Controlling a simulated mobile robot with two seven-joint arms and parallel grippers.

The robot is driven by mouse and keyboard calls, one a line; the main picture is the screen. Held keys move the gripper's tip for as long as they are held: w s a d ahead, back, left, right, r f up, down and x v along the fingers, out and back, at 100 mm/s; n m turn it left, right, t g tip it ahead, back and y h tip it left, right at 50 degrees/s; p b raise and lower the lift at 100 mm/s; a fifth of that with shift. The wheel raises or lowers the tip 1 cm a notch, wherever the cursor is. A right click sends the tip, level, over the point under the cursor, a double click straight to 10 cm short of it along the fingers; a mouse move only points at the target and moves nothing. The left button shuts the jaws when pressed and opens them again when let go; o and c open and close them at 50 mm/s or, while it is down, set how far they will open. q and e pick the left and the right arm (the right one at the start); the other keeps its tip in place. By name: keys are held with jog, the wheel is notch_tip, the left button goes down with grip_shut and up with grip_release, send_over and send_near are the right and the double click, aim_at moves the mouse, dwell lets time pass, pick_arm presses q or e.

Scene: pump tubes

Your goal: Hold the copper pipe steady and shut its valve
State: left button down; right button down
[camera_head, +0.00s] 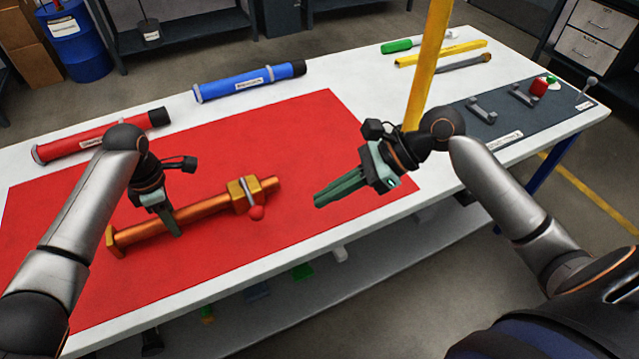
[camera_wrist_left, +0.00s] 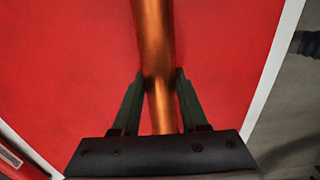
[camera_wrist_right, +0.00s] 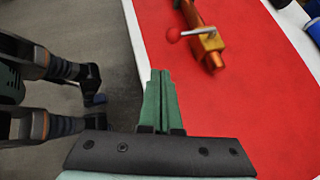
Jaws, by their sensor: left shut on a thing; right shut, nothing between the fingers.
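The copper pipe (camera_head: 207,208) lies on the red mat (camera_head: 300,130), running from lower left to upper right in the head view. Its brass valve (camera_head: 243,194) is near the right end, with a lever ending in a red ball knob (camera_head: 256,213). The valve and knob (camera_wrist_right: 173,35) also show at the top of the right wrist view. My left gripper (camera_head: 175,226) is shut around the pipe left of its middle; the left wrist view shows the pipe (camera_wrist_left: 157,60) between both fingers. My right gripper (camera_head: 318,200) is shut and empty, right of the valve and apart from it.
A red tube (camera_head: 100,137) and a blue tube (camera_head: 250,82) lie behind the mat. A green-handled screwdriver (camera_head: 400,45) and other tools lie at the back. A dark panel (camera_head: 500,115) with fittings is at the right. The mat's front right area is clear.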

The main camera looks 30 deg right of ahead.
jog(key=shift+s+v, duration=0.2)
jog(key=shift+v, duration=0.8)
jog(key=shift+s+v, duration=0.2)
jog(key=shift+v, duration=0.75)
jog(key=shift+a, duration=0.15)
pick_arm(q)
jog(key=shift+c, duration=1.8)
grip_release()
